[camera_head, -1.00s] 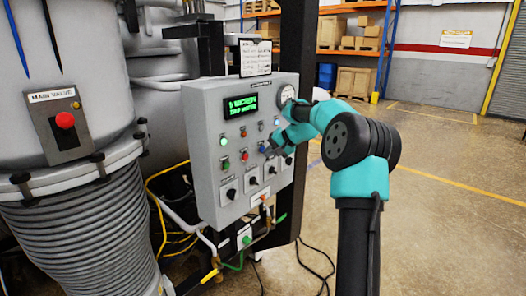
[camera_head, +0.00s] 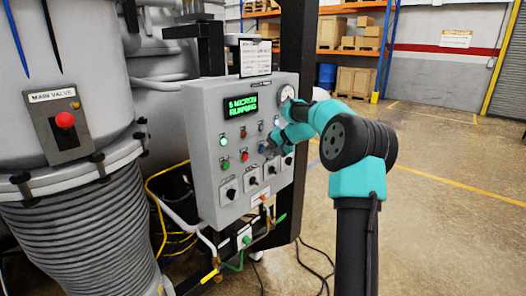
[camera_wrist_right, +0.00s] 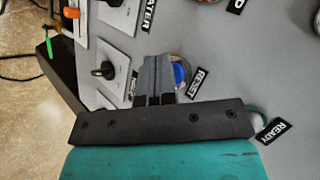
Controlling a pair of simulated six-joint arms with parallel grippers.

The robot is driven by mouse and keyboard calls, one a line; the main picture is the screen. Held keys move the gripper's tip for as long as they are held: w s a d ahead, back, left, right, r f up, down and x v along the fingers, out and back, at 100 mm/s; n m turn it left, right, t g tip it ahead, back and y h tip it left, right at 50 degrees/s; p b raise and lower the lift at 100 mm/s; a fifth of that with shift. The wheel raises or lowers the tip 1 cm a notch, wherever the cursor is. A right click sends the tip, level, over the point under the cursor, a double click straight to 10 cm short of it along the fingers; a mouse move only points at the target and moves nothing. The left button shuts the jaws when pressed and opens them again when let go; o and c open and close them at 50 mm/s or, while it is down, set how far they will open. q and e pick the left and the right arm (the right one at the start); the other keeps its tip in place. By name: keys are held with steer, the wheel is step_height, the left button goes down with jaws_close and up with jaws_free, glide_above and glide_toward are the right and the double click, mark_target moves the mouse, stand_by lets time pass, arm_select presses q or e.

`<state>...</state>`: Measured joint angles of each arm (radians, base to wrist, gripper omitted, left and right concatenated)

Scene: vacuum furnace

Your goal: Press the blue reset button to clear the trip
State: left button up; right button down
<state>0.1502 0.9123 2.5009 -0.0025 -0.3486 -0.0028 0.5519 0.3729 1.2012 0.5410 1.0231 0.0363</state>
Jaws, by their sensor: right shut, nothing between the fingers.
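The blue reset button (camera_wrist_right: 181,75) sits on the grey control panel (camera_head: 207,150), beside a RESET label (camera_wrist_right: 197,83) in the right wrist view. My right gripper (camera_wrist_right: 158,60) is shut and empty, with its fingertips right at the button and covering part of it. I cannot tell whether they touch it. In the head view the right gripper (camera_head: 268,148) is at the panel's right side and hides most of the button. The green display (camera_head: 242,106) reads about "5 MICRON RUNNING". My left gripper is not in view.
Other push buttons, lamps and black rotary knobs (camera_head: 231,194) surround the spot closely. A round gauge (camera_head: 286,93) is at the panel's upper right. A main valve box with a red button (camera_head: 65,120) is at the left. Cables and hoses hang below the panel.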

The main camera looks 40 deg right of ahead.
steer(key=shift+s, duration=0.75)
steer(key=s, duration=0.5)
steer(key=shift+d, duration=0.25)
stand_by(0.8)
